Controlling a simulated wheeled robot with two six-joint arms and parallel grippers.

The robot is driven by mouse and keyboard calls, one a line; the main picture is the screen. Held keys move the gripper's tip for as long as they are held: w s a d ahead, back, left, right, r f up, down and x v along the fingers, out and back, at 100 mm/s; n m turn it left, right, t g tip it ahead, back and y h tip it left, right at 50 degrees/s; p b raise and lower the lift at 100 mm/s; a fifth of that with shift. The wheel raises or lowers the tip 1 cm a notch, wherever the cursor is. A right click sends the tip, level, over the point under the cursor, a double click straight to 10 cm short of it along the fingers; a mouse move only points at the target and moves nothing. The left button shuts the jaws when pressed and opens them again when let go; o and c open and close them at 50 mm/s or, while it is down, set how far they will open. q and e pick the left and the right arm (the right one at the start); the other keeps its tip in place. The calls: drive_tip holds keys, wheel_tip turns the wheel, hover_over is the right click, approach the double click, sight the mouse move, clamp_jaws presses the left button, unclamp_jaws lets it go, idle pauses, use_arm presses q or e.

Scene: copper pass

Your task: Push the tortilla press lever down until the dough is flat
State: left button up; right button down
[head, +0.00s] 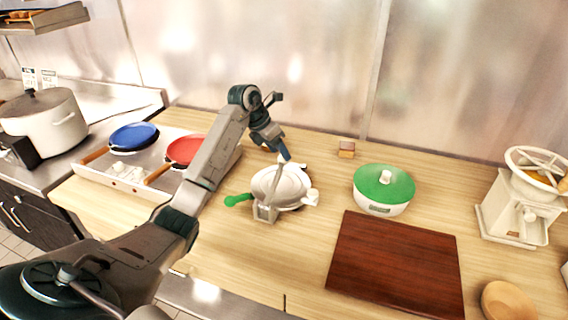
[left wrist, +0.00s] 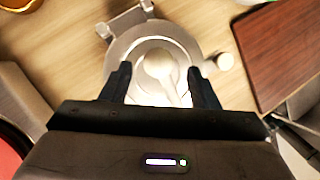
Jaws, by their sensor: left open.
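In the left wrist view the round press (left wrist: 125,50) lies beyond my left gripper (left wrist: 160,85). Its fingers are spread apart, with a pale spoon-shaped part (left wrist: 160,66) showing between them; I cannot tell whether they touch it. No dough can be made out. My right gripper is not in view.
A green-lidded pot (head: 383,190) and a dark red board (head: 395,264) stand right of the press. A white grinder (head: 515,215) is farther right. A burner with a blue pan (head: 134,137) and a red pan (head: 185,150) is to the left. Bare counter lies in front of the press.

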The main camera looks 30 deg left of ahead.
use_arm(q)
drive_tip(key=shift+b+v, duration=0.55)
drive_tip(key=shift+v, duration=1.85)
